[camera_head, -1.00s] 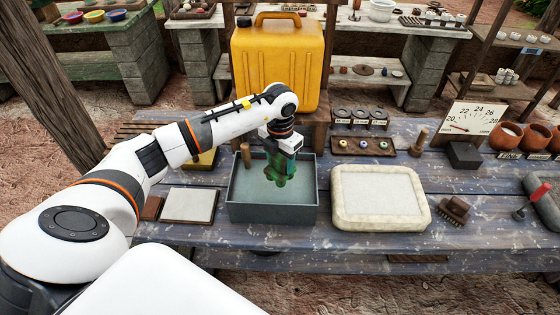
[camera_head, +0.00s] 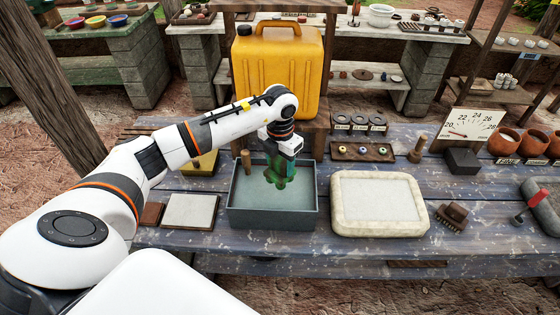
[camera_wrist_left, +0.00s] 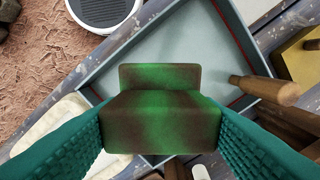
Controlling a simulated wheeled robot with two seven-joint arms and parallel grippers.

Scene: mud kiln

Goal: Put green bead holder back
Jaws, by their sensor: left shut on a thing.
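My left gripper (camera_head: 280,172) is over the grey rectangular tray (camera_head: 270,219), its fingers pointing down. It is shut on a green and brown block-like piece, the green bead holder (camera_head: 281,183). In the left wrist view the holder (camera_wrist_left: 160,108) sits between the two teal ridged fingers, mottled green and dark brown with a stepped shape. The tray also shows behind it in the left wrist view (camera_wrist_left: 190,45). Whether the holder touches the tray's floor or contents I cannot tell. My right gripper is not in view.
A wooden rack with several beads (camera_head: 362,152) stands behind a padded cream slab (camera_head: 379,204). A wooden handle (camera_head: 246,162) stands in the tray's back left. A yellow jerrycan (camera_head: 278,75) rises behind the tray. A brush (camera_head: 452,214) and dial board (camera_head: 472,124) are to the right.

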